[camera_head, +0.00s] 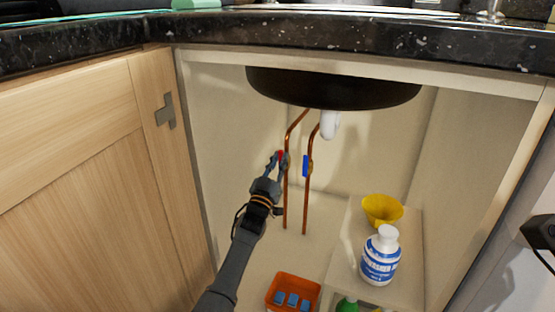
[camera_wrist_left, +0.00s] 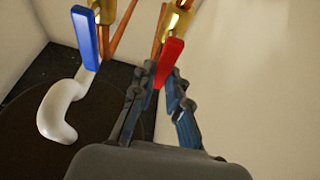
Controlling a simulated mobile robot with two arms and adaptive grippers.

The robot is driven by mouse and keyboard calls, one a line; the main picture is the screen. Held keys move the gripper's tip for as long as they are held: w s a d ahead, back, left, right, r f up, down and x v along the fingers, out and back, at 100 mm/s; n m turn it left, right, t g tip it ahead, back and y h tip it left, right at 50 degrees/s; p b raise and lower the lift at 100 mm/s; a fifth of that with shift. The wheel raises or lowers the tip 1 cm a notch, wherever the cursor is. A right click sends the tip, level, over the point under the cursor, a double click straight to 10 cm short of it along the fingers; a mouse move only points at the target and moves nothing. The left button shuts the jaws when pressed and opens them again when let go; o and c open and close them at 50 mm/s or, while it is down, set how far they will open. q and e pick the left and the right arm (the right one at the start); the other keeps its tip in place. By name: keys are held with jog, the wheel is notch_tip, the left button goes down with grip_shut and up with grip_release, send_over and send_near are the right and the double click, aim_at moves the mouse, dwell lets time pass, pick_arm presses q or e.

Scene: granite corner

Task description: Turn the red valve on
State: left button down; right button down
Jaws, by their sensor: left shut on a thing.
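The red valve handle (camera_head: 281,156) is on the left copper pipe under the sink. In the left wrist view the red handle (camera_wrist_left: 168,58) sits between the fingers of my left gripper (camera_wrist_left: 162,75), its lower end between the fingertips. My left gripper (camera_head: 276,163) reaches in from below and is shut on the red handle. The handle lies roughly along its pipe in the head view. The blue valve handle (camera_head: 306,166) is on the right copper pipe, and it also shows in the left wrist view (camera_wrist_left: 85,38).
The black sink bowl (camera_head: 335,88) and white drain pipe (camera_head: 330,125) hang above. A low shelf (camera_head: 345,240) at right bears a yellow funnel (camera_head: 382,210) and white bottle (camera_head: 380,258). An orange bin (camera_head: 272,297) stands below. The wooden door (camera_head: 90,170) is at left.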

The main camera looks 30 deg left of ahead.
pick_arm(q)
jog(key=shift+d+m, duration=0.1)
jog(key=shift+m, duration=0.4)
